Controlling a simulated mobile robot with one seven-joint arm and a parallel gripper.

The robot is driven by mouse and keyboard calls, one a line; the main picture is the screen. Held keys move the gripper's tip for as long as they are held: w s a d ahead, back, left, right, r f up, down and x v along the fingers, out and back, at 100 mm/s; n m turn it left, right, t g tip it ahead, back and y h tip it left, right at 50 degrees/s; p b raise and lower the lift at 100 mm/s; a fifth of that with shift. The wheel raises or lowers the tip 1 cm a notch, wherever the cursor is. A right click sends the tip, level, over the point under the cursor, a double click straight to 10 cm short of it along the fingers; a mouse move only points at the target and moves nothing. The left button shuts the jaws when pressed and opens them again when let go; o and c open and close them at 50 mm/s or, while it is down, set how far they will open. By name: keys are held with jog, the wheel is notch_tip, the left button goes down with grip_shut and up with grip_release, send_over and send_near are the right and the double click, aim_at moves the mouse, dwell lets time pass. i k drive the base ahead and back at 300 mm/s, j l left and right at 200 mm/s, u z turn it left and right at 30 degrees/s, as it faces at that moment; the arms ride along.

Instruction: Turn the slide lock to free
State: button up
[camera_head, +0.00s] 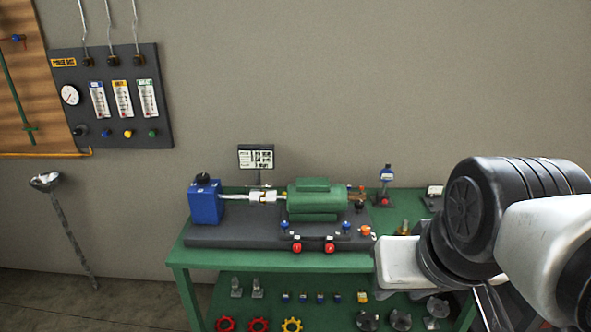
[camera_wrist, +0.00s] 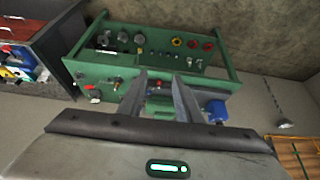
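A green table (camera_head: 440,262) carries a machine with a blue block (camera_head: 205,205), a silver coupling (camera_head: 263,197) and a green cylindrical body (camera_head: 318,202). Red knobs (camera_head: 329,248) and blue knobs (camera_head: 284,225) sit along its front. An orange-red knob (camera_head: 365,231) is at its right end. I cannot tell which part is the slide lock. In the wrist view my gripper (camera_wrist: 162,78) has its two fingers apart, with nothing held between them. The green body (camera_wrist: 160,106) shows beyond and between the fingers, the blue block (camera_wrist: 217,110) to their right.
A small sign (camera_head: 256,157) stands behind the machine. Several small parts and handwheels (camera_head: 292,325) lie on the lower shelf. A gauge panel (camera_head: 110,95) hangs on the wall at left.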

aim_at(364, 231)
jog(key=z, duration=0.2)
jog(key=i+l, duration=0.1)
jog(key=i, duration=0.3)
jog(key=i+l+u, duration=0.15)
jog(key=i, duration=0.25)
jog(key=i+l, duration=0.15)
jog(key=i, duration=0.25)
